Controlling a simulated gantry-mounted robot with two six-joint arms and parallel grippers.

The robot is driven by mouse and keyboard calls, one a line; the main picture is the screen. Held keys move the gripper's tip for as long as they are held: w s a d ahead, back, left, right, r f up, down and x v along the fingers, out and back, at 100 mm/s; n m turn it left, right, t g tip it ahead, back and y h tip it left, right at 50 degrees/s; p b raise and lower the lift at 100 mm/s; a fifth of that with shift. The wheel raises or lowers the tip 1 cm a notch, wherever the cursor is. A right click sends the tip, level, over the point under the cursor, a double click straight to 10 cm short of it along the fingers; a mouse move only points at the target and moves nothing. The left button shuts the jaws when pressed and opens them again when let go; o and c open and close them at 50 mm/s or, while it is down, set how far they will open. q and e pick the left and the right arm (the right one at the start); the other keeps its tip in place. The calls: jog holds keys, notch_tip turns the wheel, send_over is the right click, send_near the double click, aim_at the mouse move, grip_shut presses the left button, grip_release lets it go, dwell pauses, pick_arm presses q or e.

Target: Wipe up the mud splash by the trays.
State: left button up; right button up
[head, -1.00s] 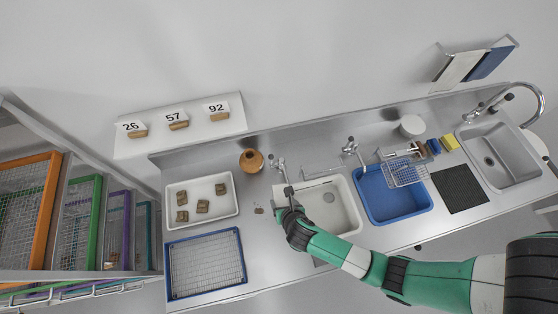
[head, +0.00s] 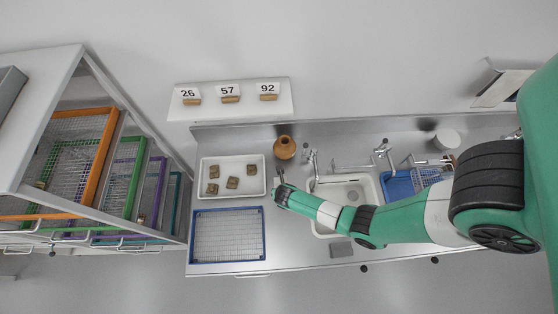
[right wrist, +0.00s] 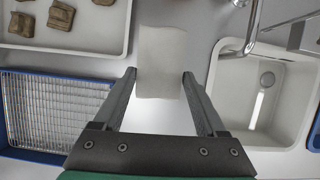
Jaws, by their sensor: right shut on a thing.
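My right gripper (head: 280,180) is over the counter strip between the white sherd tray (head: 205,176) and the white sink (head: 376,186). In the right wrist view its fingers (right wrist: 160,82) are shut on a pale grey cloth (right wrist: 160,55), which lies flat against the counter beyond the fingertips. No mud splash shows now; the cloth and gripper cover part of that strip. The white tray holds several brown sherds (head: 232,183). The blue-rimmed rack tray (head: 264,235) is in front of it. My left gripper is not in view.
A brown jar (head: 285,147) stands behind the strip, beside a tap (head: 313,160). The blue basin (head: 397,187) is right of the sink. Drawers with coloured rims (head: 102,150) stand at the left. A shelf with numbered cards (head: 228,91) hangs on the wall.

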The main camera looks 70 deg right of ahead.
notch_tip(320, 180, down, 5)
jog(key=b, duration=0.5)
